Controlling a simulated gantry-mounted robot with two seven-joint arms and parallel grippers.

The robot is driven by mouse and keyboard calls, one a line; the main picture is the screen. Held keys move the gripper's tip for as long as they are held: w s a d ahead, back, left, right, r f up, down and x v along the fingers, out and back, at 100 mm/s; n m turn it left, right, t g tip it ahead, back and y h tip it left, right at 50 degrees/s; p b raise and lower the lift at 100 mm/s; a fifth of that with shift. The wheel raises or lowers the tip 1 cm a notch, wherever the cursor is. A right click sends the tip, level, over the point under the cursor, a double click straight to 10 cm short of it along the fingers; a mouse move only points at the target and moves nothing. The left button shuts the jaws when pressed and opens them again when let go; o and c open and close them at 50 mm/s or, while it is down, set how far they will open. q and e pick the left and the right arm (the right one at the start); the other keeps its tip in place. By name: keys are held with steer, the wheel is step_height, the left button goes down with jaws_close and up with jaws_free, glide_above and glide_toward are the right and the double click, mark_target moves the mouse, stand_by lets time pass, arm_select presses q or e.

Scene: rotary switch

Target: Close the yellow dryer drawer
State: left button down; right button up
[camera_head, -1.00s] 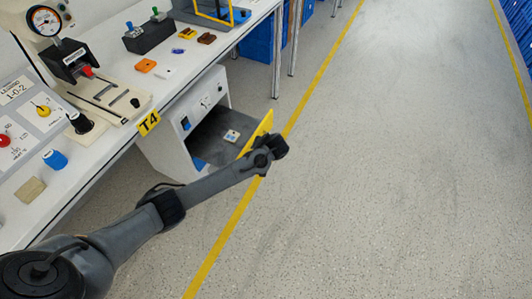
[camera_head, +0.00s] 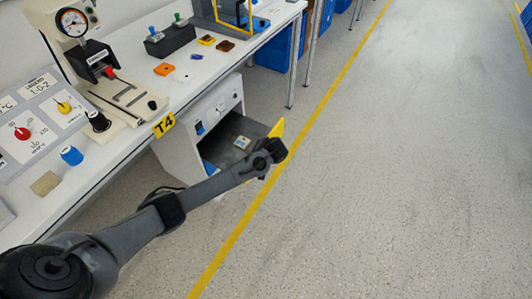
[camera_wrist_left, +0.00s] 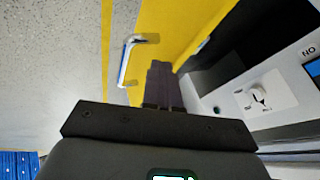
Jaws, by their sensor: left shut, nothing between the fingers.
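The yellow drawer front (camera_head: 277,129) stands out from the white dryer cabinet (camera_head: 213,115) under the bench, so the drawer is open. Its dark tray (camera_head: 225,150) shows between cabinet and front, with a small pale item (camera_head: 242,142) inside. My left gripper (camera_head: 275,152) is at the drawer front and hides part of it. In the left wrist view the shut, empty fingers (camera_wrist_left: 162,75) lie across the yellow front (camera_wrist_left: 185,18), beside its silver handle (camera_wrist_left: 132,55). I cannot tell if they touch it. My right gripper is not in view.
The white workbench (camera_head: 105,165) with switches, a gauge press (camera_head: 75,22) and small parts runs along the left. A dial (camera_wrist_left: 258,95) is on the cabinet face. Blue crates (camera_head: 270,50) stand behind. The floor (camera_head: 400,180) at right is clear.

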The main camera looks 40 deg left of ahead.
arm_select(q)
steer(key=s+a+p, duration=0.1)
steer(key=a+p, duration=0.1)
steer(key=a, duration=0.6)
steer(key=s+a+p, duration=0.2)
steer(key=a+p, duration=0.1)
steer(key=a, duration=0.6)
steer(key=shift+s+a, duration=0.25)
steer(key=shift+a, duration=0.05)
